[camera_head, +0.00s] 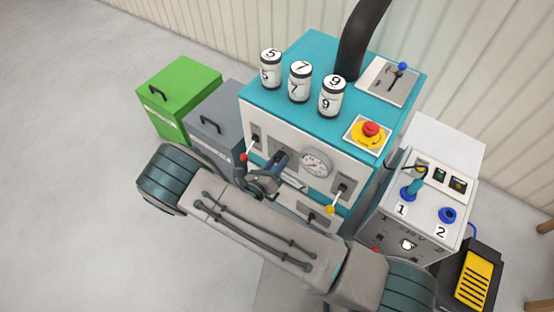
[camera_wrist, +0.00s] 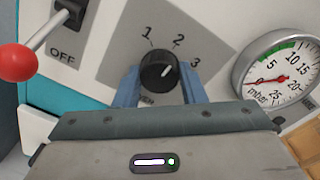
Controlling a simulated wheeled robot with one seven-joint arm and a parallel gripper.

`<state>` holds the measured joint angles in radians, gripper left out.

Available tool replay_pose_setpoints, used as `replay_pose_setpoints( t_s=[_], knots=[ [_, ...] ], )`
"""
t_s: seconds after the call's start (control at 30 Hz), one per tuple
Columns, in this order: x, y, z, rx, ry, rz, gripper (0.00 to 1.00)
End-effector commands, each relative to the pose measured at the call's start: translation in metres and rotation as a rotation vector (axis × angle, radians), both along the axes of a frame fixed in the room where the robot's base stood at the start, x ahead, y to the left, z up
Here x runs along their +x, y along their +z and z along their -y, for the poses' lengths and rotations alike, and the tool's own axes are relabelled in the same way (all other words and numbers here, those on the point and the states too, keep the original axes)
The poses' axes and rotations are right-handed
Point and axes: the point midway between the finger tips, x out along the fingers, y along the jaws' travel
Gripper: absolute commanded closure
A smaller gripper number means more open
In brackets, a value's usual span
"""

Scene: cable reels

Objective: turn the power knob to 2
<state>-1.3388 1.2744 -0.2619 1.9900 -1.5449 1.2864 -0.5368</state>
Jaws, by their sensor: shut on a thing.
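The power knob (camera_wrist: 159,70) is a round black dial on a grey plate marked 1, 2 and 3. Its white pointer mark slants to the upper right, seemingly between 2 and 3; the exact setting is hard to tell. My gripper (camera_wrist: 160,84) has one blue finger on each side of the knob and is shut on it. In the head view my gripper (camera_head: 270,172) is at the front of the teal-topped machine (camera_head: 313,52) and hides the knob.
A red-balled lever (camera_wrist: 17,62) by an OFF label is left of the knob, and a pressure gauge (camera_wrist: 277,78) is right. A yellow-tipped lever (camera_head: 331,209) sits lower right. Green (camera_head: 180,95) and grey (camera_head: 222,125) cabinets stand left. A control box (camera_head: 420,215) stands right.

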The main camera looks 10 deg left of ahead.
Motion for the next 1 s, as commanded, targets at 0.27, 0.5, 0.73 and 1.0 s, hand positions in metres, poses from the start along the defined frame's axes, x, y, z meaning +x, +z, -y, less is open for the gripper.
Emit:
replay_pose_setpoints(
  t_s=[0.27,0.5,0.73,1.0],
  knots=[
    [0.0,0.0,-0.0007,-0.031,0.002,-0.013,0.86],
    [0.0001,0.0,-0.0007,-0.031,0.002,-0.013,0.86],
    [0.0001,0.0001,-0.0006,-0.031,0.001,-0.012,0.41],
    [-0.003,0.0004,-0.0019,-0.031,0.002,-0.012,0.41]
  ],
)
